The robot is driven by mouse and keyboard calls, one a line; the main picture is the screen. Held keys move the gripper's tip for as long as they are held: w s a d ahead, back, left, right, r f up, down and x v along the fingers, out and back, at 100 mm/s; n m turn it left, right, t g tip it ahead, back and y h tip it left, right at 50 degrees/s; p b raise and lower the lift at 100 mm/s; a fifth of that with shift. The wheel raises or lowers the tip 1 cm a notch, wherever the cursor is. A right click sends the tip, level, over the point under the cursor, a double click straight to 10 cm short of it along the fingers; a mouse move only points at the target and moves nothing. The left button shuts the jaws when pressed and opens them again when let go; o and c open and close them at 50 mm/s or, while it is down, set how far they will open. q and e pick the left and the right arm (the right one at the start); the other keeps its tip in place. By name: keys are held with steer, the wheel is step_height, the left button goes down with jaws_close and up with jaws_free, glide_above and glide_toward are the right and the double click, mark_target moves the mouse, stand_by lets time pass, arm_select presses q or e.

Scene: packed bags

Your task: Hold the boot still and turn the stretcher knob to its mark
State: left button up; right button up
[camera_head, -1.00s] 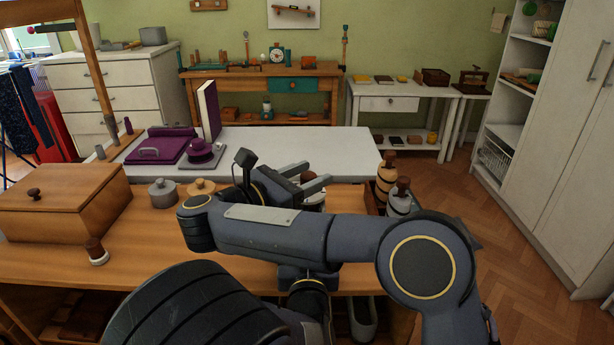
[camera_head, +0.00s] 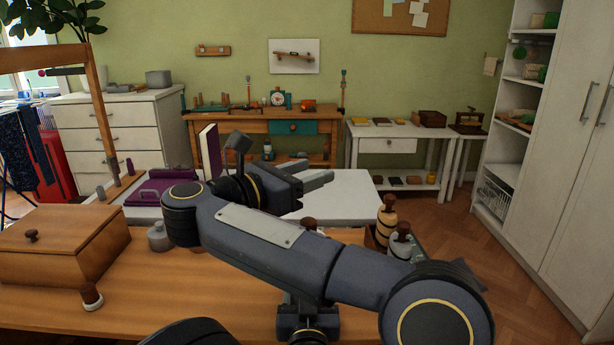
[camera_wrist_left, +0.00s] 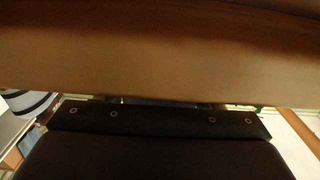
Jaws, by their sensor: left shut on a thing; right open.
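My right gripper (camera_head: 318,182) is open and empty, its two grey fingers pointing right above the bench. Its forearm crosses the middle of the head view and hides what stands behind it. A dark brown knob (camera_head: 309,224) shows just above that forearm, below the right fingers and apart from them; I cannot tell whether it is the stretcher knob. No boot shape or mark can be made out in the head view. In the left wrist view, my left gripper's dark housing (camera_wrist_left: 160,120) faces a smooth brown surface, probably the boot (camera_wrist_left: 160,60), very close. The left fingertips are hidden.
The wooden bench (camera_head: 200,305) holds a lidded wooden box (camera_head: 65,245), a brown-topped stopper (camera_head: 91,296) and a grey lidded pot (camera_head: 158,236). Bottles with brown tops (camera_head: 386,220) stand at the right. A pale table (camera_head: 350,190) with purple items lies behind.

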arm_select(q)
steer(key=o, duration=1.1)
steer(key=shift+c, duration=0.2)
